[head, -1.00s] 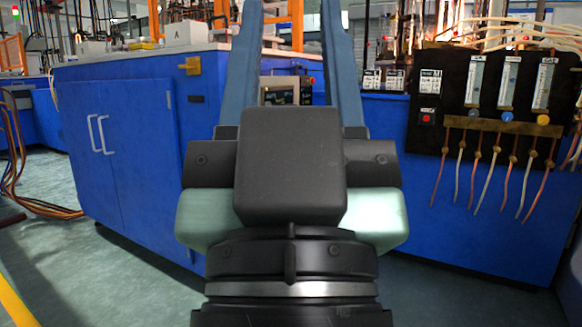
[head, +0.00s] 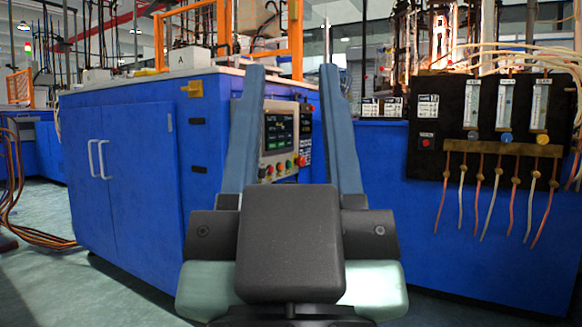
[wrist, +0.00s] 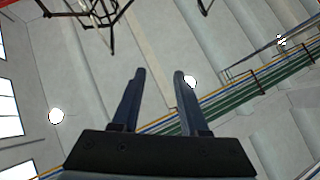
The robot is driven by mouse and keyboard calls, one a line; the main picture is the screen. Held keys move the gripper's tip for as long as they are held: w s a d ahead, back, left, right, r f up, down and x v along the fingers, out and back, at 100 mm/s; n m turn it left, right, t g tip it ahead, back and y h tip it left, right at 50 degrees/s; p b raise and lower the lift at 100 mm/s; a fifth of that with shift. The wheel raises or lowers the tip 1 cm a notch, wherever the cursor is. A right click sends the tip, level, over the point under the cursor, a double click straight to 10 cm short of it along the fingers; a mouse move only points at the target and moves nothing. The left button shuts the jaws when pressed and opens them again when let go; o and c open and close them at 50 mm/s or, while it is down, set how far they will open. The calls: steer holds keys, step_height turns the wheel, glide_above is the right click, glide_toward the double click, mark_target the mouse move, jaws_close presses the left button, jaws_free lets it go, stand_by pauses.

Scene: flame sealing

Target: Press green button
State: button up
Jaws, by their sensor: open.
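A control panel (head: 279,130) with a dark screen is set into the end of the blue cabinet, seen between my gripper's fingers in the head view. A row of small coloured buttons (head: 283,167) runs along its lower edge; they are too small to tell surely which is green. My gripper (head: 292,68) is raised in front, its two blue-grey fingers spread apart and empty. The left finger covers the area at the panel's left edge. In the wrist view my gripper (wrist: 160,73) is open against ceiling and wall, and no panel shows there.
The blue cabinet (head: 125,180) with two handles stands at left, an orange frame above it. At right, a black gauge board (head: 490,120) carries a red button (head: 427,142), flow meters and hanging hoses. Open floor (head: 50,270) lies at lower left.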

jaws_close()
stand_by(1.5)
